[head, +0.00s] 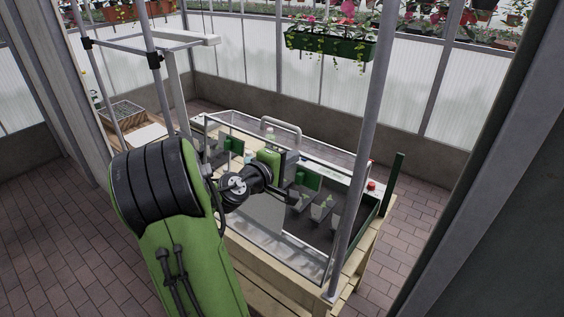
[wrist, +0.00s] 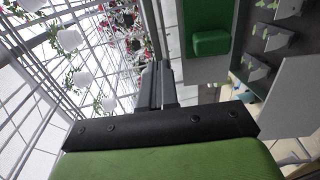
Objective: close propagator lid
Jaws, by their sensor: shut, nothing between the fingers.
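The propagator (head: 318,262) is a long box with see-through walls and a pale frame on a wooden bench. A clear panel with a metal frame, which looks like its lid (head: 335,163), shows along the top, with a grey bar handle (head: 282,127) standing up at the back. I cannot tell how far the lid is open. My gripper (head: 294,197) is over the front part of the propagator, in front of the handle and apart from it. In the wrist view my gripper's dark fingers (wrist: 155,84) are together and empty. My arm hides part of the box's left end.
Small plants in grey holders (head: 322,208) and green blocks (head: 308,180) show inside the box. A grey post (head: 362,130) rises at its front right. A red button (head: 371,184) sits at the right end. A flower planter (head: 330,48) hangs behind. Brick floor at right is clear.

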